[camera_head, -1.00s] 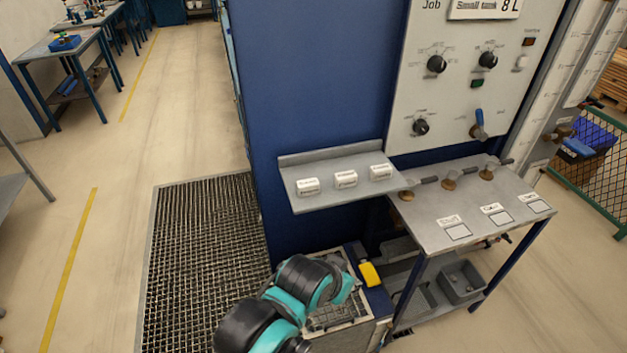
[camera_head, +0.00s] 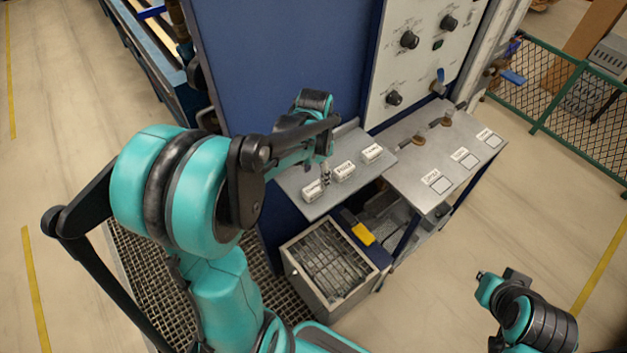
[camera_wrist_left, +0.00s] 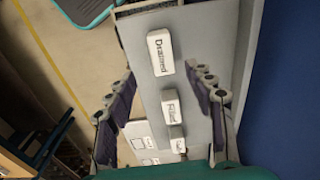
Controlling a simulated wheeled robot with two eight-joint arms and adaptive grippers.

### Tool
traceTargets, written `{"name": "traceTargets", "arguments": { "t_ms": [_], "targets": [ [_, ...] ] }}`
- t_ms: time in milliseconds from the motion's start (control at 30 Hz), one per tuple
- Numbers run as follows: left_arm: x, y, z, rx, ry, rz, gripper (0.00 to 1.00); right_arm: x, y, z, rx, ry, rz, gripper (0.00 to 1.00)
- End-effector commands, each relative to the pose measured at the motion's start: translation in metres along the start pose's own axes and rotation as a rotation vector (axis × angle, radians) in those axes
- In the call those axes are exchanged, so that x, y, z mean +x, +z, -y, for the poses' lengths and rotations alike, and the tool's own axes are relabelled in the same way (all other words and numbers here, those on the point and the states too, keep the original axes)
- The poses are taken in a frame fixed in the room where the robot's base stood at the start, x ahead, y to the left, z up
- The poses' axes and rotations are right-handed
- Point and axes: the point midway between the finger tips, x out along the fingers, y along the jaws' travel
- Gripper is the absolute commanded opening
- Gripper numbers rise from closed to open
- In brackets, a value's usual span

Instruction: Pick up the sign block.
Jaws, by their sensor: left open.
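Three white sign blocks stand in a row on a narrow grey shelf (camera_head: 322,208). The left one (camera_head: 313,190) appears to be the block reading "Drained" (camera_wrist_left: 160,52) in the left wrist view. The middle block (camera_head: 344,172) appears to read "Filled" (camera_wrist_left: 171,106) there; the third block (camera_head: 371,153) is partly hidden in that view (camera_wrist_left: 177,139). My left gripper (camera_head: 325,173) is open and empty above the shelf, close to the left and middle blocks. In the left wrist view its spread fingers (camera_wrist_left: 163,80) flank the row.
A blue cabinet wall (camera_head: 285,60) rises behind the shelf. A lower grey table (camera_head: 425,165) with labelled squares adjoins it on the right. A metal bin (camera_head: 330,265) and a yellow object (camera_head: 361,233) are below. My right arm is at the lower right, over open floor.

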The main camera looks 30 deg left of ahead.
Motion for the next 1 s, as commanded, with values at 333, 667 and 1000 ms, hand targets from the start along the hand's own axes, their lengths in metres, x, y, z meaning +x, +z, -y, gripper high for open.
{"name": "traceTargets", "arguments": {
  "t_ms": [333, 667, 1000],
  "targets": [
    [0.023, -0.002, 0.011, 0.032, 0.029, 0.041, 0.53, -0.006, -0.004, 0.0, 0.0, 0.0, 0.0, 0.0],
    [0.069, 0.003, 0.005, 0.031, 0.028, 0.04, 0.53, -0.001, 0.0, 0.0, 0.0, 0.0, 0.0, 0.0],
    [0.082, 0.004, 0.004, 0.031, 0.027, 0.04, 0.53, 0.0, 0.001, 0.0, 0.0, 0.0, 0.0, 0.0]
  ]
}}
